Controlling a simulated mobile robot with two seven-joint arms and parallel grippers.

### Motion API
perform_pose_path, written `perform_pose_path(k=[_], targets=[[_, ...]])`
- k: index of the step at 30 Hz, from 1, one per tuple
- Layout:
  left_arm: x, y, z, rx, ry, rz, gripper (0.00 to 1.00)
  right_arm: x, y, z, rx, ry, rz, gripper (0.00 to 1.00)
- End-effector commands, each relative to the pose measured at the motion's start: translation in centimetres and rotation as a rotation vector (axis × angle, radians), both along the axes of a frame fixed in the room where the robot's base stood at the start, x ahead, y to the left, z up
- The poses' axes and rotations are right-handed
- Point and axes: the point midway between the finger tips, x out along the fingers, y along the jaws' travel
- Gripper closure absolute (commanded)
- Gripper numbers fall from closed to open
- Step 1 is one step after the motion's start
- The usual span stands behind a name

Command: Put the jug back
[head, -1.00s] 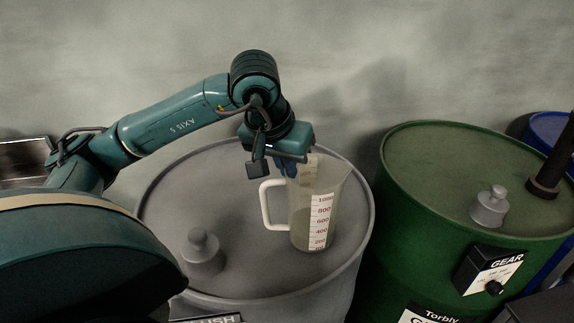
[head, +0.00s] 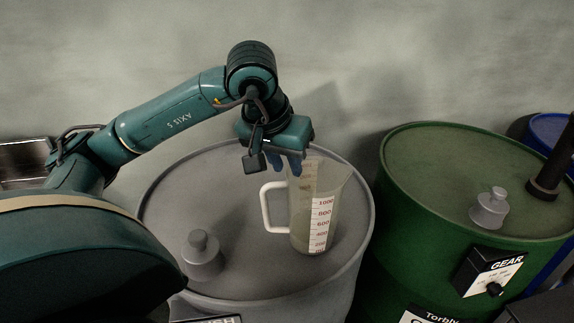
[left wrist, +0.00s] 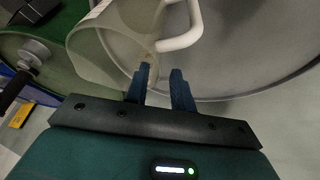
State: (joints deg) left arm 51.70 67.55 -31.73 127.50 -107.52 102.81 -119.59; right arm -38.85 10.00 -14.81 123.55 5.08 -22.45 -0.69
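The clear measuring jug (head: 335,205) with red numbers and a white handle (head: 274,207) stands upright on the lid of the grey drum (head: 165,215). My left gripper (head: 287,167) is above and behind the jug's rim, near the top of the handle. My right gripper is not in view.
A grey knobbed cap (head: 201,257) sits on the grey drum's lid at front left. To the right stands a green drum (head: 430,165) with a cap (head: 490,208), a black pipe (head: 552,165) and a GEAR label. A wall rises behind.

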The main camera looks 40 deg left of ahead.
Motion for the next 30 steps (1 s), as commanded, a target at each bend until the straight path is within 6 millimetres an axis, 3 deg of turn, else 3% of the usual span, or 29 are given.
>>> perform_pose_path(k=[6,13,18,30], targets=[[-1.9,-0.2,4.8,0.001,-0.006,-0.002,0.76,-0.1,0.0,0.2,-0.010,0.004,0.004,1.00],[-3.4,-0.3,8.6,0.001,-0.004,-0.001,0.76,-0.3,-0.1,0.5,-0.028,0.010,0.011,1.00],[-4.0,-0.4,9.6,0.000,-0.001,0.000,0.76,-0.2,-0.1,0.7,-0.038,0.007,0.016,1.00],[-4.1,-0.4,9.6,0.001,0.001,0.000,0.76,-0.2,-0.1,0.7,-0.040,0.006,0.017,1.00]])
